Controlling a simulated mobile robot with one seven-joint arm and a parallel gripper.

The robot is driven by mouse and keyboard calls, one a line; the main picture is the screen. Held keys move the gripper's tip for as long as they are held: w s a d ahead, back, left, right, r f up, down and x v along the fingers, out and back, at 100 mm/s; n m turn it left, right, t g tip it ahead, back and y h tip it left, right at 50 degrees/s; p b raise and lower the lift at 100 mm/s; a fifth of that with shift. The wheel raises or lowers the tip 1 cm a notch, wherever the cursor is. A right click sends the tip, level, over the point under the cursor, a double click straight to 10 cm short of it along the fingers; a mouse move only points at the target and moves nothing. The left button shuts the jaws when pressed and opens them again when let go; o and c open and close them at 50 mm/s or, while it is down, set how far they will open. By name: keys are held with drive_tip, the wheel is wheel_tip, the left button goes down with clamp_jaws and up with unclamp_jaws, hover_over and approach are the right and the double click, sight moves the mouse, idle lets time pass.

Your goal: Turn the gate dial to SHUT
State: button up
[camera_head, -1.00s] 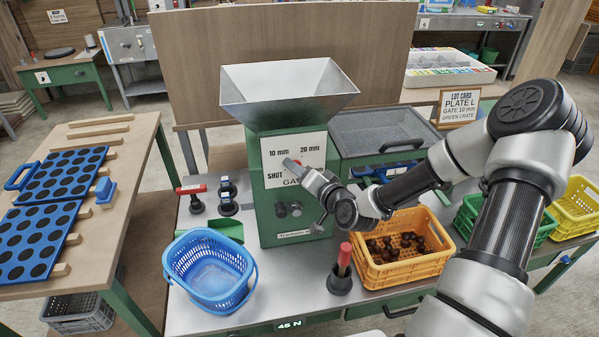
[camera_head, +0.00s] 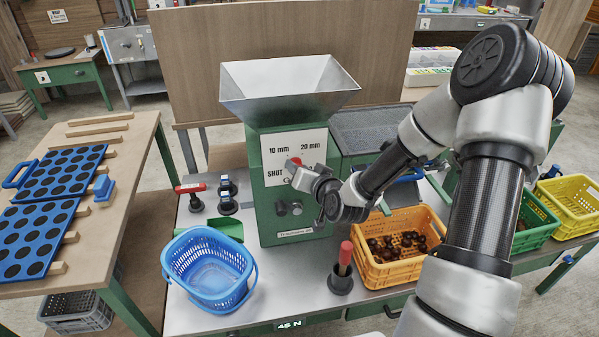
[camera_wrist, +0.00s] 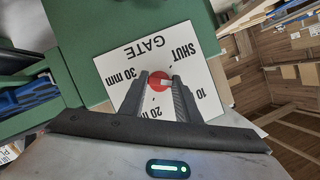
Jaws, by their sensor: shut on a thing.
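The gate dial (camera_head: 295,161) is a red knob on a white plate (camera_head: 275,146) on the front of the green hopper machine (camera_head: 291,217). The wrist view shows the plate upside down, with the red dial (camera_wrist: 157,78) and the words GATE, SHUT, 30 mm, 20 mm and 10 around it. My gripper (camera_wrist: 161,84) is at the plate with its two fingers on either side of the knob, shut on it. In the head view my gripper (camera_head: 296,172) partly covers the dial and plate. I cannot tell clearly which mark the dial points to.
A blue basket (camera_head: 172,262) stands front left and an orange crate (camera_head: 385,277) of chestnuts front right. A red-handled tool (camera_head: 345,254) stands upright between them. Green (camera_head: 540,237) and yellow (camera_head: 572,226) crates are at the right. A metal hopper (camera_head: 290,95) tops the machine.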

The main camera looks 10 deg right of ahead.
drive_tip(key=shift+a+n+h+b, duration=0.2)
drive_tip(key=shift+n+h+b, duration=1.2)
drive_tip(key=shift+n+b, duration=0.75)
drive_tip(key=shift+a+n+h+b, duration=0.2)
drive_tip(key=shift+n+h+b, duration=1.2)
drive_tip(key=shift+n+b, duration=0.7)
drive_tip(key=o, duration=1)
drive_tip(key=shift+o, duration=0.2)
drive_tip(key=shift+s, duration=0.1)
